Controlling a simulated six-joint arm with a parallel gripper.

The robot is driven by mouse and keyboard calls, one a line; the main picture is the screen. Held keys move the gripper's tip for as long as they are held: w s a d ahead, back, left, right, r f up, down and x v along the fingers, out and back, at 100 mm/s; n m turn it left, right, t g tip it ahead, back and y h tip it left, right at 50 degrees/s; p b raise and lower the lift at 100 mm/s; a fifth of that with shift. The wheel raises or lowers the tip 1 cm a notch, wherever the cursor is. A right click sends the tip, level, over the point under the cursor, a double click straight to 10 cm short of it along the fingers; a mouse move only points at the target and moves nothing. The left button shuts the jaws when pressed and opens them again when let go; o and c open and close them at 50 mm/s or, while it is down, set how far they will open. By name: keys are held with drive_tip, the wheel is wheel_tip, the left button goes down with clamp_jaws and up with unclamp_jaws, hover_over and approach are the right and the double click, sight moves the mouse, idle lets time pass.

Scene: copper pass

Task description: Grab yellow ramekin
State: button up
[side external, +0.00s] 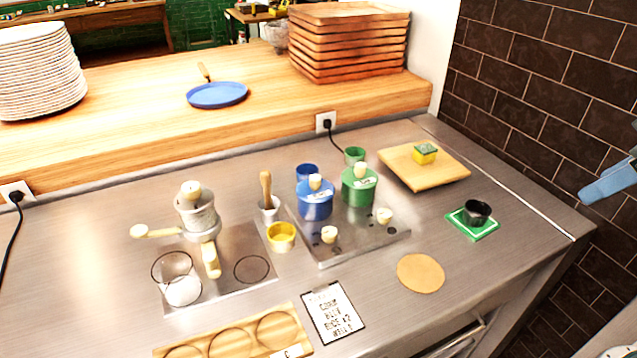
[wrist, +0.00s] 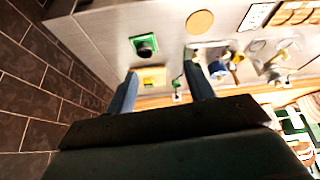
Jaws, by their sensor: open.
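The yellow ramekin (side external: 281,237) sits upright on the steel counter in the side view, left of the metal plate with the blue and green pots. It looks empty. A small yellow shape (wrist: 238,58) in the wrist view may be it, but it is too small to be sure. My gripper (wrist: 161,62) shows two blue fingers spread apart with nothing held between them. In the side view only a blue part of my gripper (side external: 608,185) shows at the right edge, high and far to the right of the ramekin.
A pestle in a cup (side external: 268,211) stands close behind the ramekin. A grinder-like pot (side external: 197,216) with cream handles is to its left. The blue pot (side external: 316,205) and green pot (side external: 359,188) are to its right. A menu card (side external: 333,312) lies in front.

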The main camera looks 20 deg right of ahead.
drive_tip(key=w+a+r+n+g+y, duration=0.1)
drive_tip(key=w+a+r+n, duration=0.15)
drive_tip(key=w, duration=0.35)
drive_tip(key=w+a+r+n+y, duration=0.1)
drive_tip(key=w+a+n, duration=0.1)
drive_tip(key=w+a, duration=0.25)
drive_tip(key=n+g+y, duration=0.2)
drive_tip(key=n+g, duration=0.2)
drive_tip(key=n, duration=0.8)
hover_over(283, 226)
drive_tip(key=s+d, duration=0.2)
drive_tip(key=shift+a+f, duration=0.15)
drive_tip(key=shift+f, duration=5)
drive_tip(key=shift+a+f, duration=0.1)
drive_tip(key=shift+f, duration=5.05)
drive_tip(key=shift+x, duration=2.55)
drive_tip(key=shift+s, duration=0.1)
